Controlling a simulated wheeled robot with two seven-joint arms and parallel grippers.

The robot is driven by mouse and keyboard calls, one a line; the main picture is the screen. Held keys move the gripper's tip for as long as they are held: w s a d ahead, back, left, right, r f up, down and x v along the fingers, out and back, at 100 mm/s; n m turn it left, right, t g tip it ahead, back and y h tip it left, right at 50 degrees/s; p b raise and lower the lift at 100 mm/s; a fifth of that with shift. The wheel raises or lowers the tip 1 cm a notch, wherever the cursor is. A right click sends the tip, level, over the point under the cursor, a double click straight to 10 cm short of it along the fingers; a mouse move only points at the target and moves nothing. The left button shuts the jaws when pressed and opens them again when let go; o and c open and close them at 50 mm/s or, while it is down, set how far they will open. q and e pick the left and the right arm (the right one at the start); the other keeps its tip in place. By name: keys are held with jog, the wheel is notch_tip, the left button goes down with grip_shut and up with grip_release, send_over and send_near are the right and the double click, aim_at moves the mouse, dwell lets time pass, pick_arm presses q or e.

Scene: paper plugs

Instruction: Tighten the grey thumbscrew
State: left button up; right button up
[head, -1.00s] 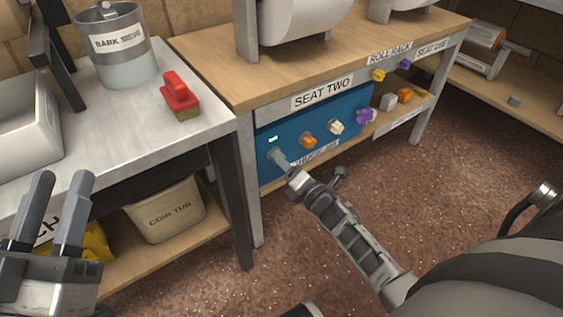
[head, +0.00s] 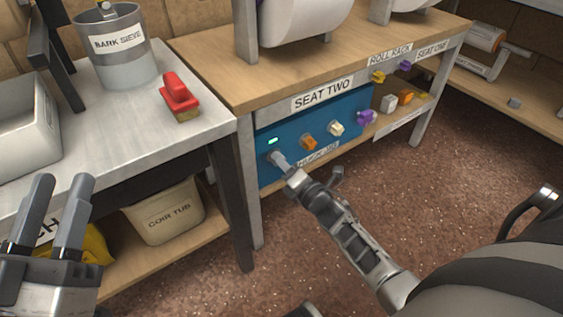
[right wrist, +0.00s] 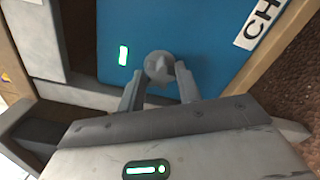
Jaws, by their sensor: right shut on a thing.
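The grey thumbscrew (right wrist: 157,66) sits on the blue panel (head: 270,177) under the SEAT TWO label, below a lit green light (right wrist: 123,55). My right gripper (head: 279,158) reaches the panel's left end. In the right wrist view my right gripper (right wrist: 160,84) has its fingers on either side of the thumbscrew, shut on it. My left gripper (head: 57,180) is open and empty at the lower left, by the grey table's front edge.
The panel also carries an orange knob (head: 309,142) and a cream knob (head: 336,128), with a purple one (head: 366,117) at its right end. A red-handled brush (head: 179,95) and a bark sieve (head: 116,50) stand on the grey table. The coir tub (head: 165,212) is below.

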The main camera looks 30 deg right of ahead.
jog(key=o, duration=0.4)
jog(key=c, duration=0.6)
jog(key=shift+r+m+p, duration=0.1)
jog(key=shift+m+p, duration=0.25)
jog(key=shift+m, duration=0.65)
grip_shut()
grip_release()
jog(key=shift+m, duration=0.8)
jog(key=o, duration=1.1)
jog(key=shift+o, duration=0.2)
